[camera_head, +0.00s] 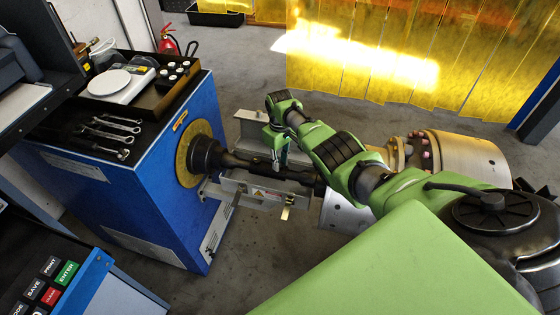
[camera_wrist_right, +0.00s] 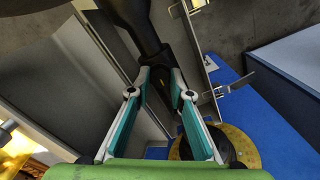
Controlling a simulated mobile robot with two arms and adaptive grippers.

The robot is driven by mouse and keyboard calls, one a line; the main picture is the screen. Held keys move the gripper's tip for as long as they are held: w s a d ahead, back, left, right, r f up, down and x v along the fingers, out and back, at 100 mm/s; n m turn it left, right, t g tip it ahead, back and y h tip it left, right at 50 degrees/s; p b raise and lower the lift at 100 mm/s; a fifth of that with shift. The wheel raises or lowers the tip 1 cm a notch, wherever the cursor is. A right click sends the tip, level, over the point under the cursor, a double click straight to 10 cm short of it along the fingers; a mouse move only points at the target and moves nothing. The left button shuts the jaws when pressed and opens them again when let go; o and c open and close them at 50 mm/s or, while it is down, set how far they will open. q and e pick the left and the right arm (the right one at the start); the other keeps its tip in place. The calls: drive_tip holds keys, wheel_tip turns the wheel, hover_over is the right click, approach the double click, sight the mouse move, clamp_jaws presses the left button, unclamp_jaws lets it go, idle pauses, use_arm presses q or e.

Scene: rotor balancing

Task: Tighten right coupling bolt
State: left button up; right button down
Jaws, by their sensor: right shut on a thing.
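A dark drive shaft (camera_head: 247,163) runs from the black coupling flange (camera_head: 205,157) on the blue machine toward the metal rotor (camera_head: 462,158). My right gripper (camera_head: 281,166) reaches down onto the shaft from above. In the right wrist view, its two teal-lined fingers (camera_wrist_right: 162,78) lie on either side of the dark shaft (camera_wrist_right: 150,40), with their tips closed in on it. The coupling bolt cannot be made out; the fingers and arm cover part of the shaft and rotor. My left gripper is not in view.
The blue machine (camera_head: 180,220) carries wrenches (camera_head: 108,132), a scale (camera_head: 117,82) and small dark-topped items. Metal guard plates (camera_head: 268,193) flank the shaft. A button panel (camera_head: 48,285) stands at front left. Yellow strip curtains (camera_head: 370,50) hang behind open floor.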

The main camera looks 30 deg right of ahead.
idle(0.3)
drive_tip(key=c, duration=1.8)
unclamp_jaws()
drive_tip(key=shift+c, duration=0.2)
drive_tip(key=shift+r, duration=0.1)
wheel_tip(320, 180, up, 12)
